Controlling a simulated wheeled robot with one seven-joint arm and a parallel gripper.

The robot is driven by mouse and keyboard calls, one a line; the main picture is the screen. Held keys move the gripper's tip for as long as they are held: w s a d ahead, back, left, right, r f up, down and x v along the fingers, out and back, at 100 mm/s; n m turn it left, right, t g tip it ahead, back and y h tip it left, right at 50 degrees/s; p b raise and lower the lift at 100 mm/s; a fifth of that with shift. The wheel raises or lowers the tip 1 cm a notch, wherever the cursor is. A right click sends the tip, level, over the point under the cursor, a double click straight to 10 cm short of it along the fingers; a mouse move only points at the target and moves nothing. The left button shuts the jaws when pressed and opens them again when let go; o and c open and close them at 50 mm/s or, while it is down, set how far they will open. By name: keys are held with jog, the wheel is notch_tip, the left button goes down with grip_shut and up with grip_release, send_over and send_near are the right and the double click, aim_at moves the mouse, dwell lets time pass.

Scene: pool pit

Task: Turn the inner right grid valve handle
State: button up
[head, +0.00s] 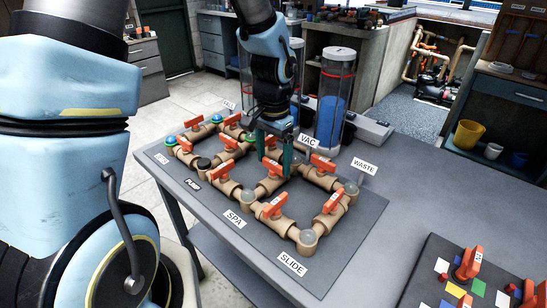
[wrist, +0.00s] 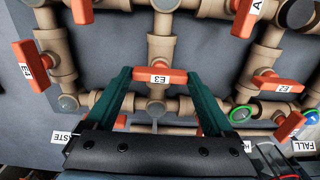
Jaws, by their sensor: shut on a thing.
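The valve handle marked E3 (wrist: 160,76) is an orange bar on a tan pipe tee. It lies crosswise between the two teal fingers of my gripper (wrist: 159,80), with a fingertip against each end. In the head view my gripper (head: 274,160) reaches down from above into the middle of the pipe grid, around an orange handle (head: 271,167). The fingers partly cover that handle's ends there. My gripper is shut on the handle.
Other orange handles stand close by, E4 (wrist: 32,66) and E2 (wrist: 274,80) among them. The tan pipes sit on a dark mat (head: 345,250) on a grey table. A clear cylinder (head: 333,100) stands behind. A panel with orange handles (head: 470,262) is at the right.

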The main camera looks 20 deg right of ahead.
aim_at(273, 162)
jog(key=o, duration=1.1)
jog(key=shift+r, duration=0.1)
notch_tip(273, 162, up, 11)
jog(key=shift+f+b, duration=0.15)
jog(key=shift+b, duration=0.7)
jog(key=shift+a, duration=0.1)
